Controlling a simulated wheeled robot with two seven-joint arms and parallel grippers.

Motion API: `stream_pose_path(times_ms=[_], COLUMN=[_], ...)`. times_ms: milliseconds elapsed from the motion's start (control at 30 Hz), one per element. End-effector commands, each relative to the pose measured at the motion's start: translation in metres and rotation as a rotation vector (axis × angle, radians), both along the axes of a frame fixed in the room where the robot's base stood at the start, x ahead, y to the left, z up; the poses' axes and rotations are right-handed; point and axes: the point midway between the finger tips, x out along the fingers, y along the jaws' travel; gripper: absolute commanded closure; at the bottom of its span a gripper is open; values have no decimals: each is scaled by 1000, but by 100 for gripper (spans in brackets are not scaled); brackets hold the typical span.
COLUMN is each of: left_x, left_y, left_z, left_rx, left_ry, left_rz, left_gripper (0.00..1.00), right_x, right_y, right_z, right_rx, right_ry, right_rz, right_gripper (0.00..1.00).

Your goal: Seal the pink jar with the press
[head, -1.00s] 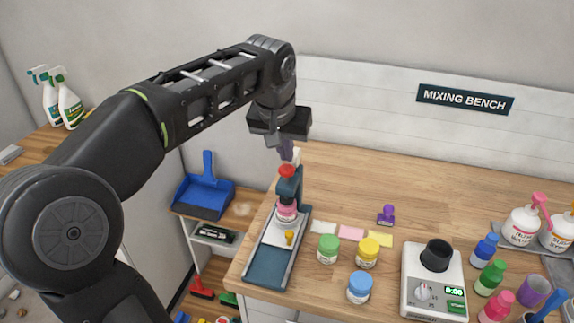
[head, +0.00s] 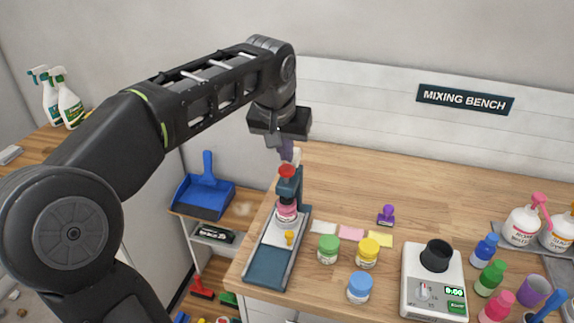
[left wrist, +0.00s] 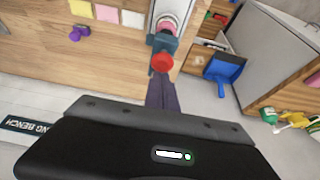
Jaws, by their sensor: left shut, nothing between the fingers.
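The press (head: 268,265) is a blue-grey frame with a light bed, near the left end of the bench. Its red knob (head: 287,171) is on top; it also shows in the left wrist view (left wrist: 162,62). The pink jar (head: 287,212) stands in the press under its head; its lid's seating is too small to tell. My left gripper (head: 287,154) is shut and empty, just above the red knob. In the left wrist view its fingers (left wrist: 161,92) point at the knob; I cannot tell whether they touch it. My right gripper is not in view.
Green (head: 328,249), yellow (head: 368,252) and blue (head: 359,288) jars stand right of the press. The back of the bench is clear.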

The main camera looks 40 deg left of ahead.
Motion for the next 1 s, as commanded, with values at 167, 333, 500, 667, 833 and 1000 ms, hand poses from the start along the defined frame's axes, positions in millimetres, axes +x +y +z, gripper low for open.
stream_pose_path(times_ms=[167, 333, 500, 667, 833, 1000], left_x=[0, 0, 0, 0, 0, 0], left_y=[0, 0, 0, 0, 0, 0], left_z=[0, 0, -4, -9, -14, -19], left_rx=[0, 0, 0, 0, 0, 0], left_ry=[0, 0, 0, 0, 0, 0], left_rz=[0, 0, 0, 0, 0, 0], left_gripper=[100, 100, 100, 100, 100, 100], right_x=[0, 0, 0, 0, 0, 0], right_y=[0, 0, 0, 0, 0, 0], right_z=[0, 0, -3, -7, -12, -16], right_rx=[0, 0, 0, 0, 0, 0], right_ry=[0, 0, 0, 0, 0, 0], right_rz=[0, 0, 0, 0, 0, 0], right_gripper=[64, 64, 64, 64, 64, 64])
